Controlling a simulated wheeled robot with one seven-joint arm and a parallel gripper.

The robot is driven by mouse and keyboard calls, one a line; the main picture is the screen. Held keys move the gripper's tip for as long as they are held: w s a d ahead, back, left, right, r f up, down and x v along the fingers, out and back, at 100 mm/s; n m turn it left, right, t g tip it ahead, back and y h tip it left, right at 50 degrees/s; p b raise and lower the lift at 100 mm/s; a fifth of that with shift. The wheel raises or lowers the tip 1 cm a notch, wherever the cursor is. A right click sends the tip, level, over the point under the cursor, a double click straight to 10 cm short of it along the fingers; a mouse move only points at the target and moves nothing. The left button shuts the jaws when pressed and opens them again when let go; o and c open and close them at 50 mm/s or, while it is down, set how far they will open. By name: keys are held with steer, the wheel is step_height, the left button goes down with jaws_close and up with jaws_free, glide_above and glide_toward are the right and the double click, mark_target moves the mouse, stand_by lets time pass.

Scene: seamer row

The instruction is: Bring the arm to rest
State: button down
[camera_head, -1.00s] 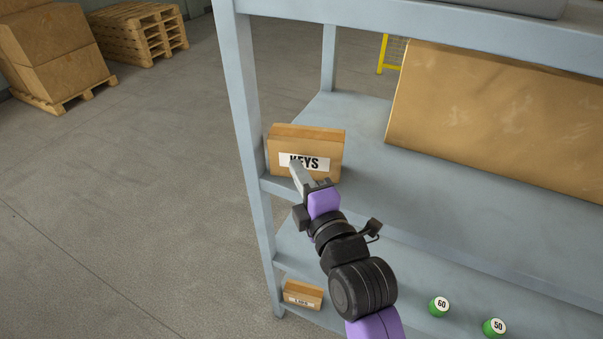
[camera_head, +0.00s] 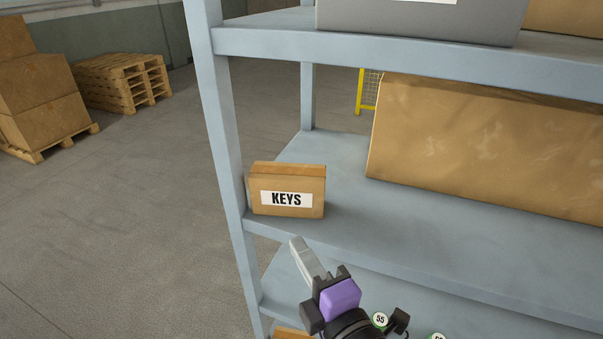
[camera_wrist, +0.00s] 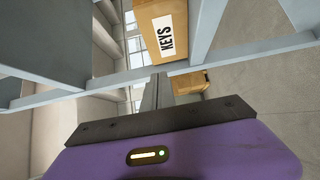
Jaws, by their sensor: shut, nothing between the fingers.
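My gripper (camera_head: 298,246) is in the lower middle of the head view, its jaws shut with nothing between them. It is in front of the shelf rack, below and apart from the KEYS box (camera_head: 287,190), a brown box with a white label on the middle shelf by the left post. In the wrist view the closed fingers (camera_wrist: 158,88) point toward the rack, and the KEYS box (camera_wrist: 165,33) shows beyond them. The rest of my arm runs out of the bottom of the head view.
The rack's middle shelf (camera_head: 375,225) also bears a large brown carton (camera_head: 480,140). A grey bin (camera_head: 420,22) is on the shelf above. Stacked pallets (camera_head: 122,82) stand on open floor at left.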

steer(key=s+d+f+m+t+h, duration=0.35)
steer(key=s+d+m, duration=0.75)
steer(key=m, duration=0.5)
steer(key=s+d+f+m+g+h, duration=0.1)
steer(key=s+d+f+m, duration=0.1)
steer(key=s, duration=0.5)
steer(key=s+d+f+m+g+h, duration=0.2)
steer(key=s+d+f+m, duration=0.1)
steer(key=s, duration=0.4)
steer(key=s+d+f+m+g+h, duration=0.1)
steer(key=s+d+f+m, duration=0.1)
steer(key=s+d, duration=0.3)
steer(key=s, duration=0.3)
steer(key=shift+f+g+h, duration=0.35)
steer(key=shift+f, duration=0.05)
stand_by(0.6)
